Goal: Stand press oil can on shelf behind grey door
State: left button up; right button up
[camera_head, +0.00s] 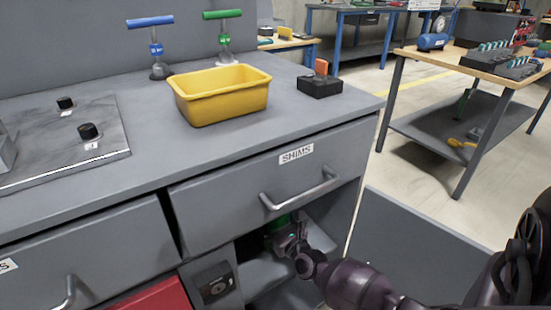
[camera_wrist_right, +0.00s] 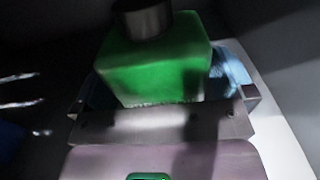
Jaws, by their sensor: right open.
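The press oil can is a green block-shaped can with a dark cap. It fills the middle of the right wrist view (camera_wrist_right: 155,72), and a small green part of it shows in the head view (camera_head: 277,228), inside the open compartment under the drawer. My right gripper (camera_head: 290,236) reaches into that compartment. Its jaws are open, with bluish fingers on both sides of the can. The shelf (camera_head: 262,272) is a light grey board inside. I cannot tell whether the can's base touches it. The grey door (camera_head: 415,250) stands open at the right. My left gripper is out of view.
The SHIMS drawer (camera_head: 270,190) is shut just above the compartment, with its handle (camera_head: 300,190) jutting out. A yellow bin (camera_head: 222,105) stands on the worktop.

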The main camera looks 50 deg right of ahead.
pick_arm(q)
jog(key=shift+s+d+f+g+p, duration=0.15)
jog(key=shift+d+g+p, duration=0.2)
jog(key=shift+p, duration=0.55)
pick_arm(e)
jog(key=v, duration=1.1)
jog(key=shift+s, duration=0.2)
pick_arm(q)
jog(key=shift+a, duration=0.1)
pick_arm(e)
jog(key=shift+f, duration=0.1)
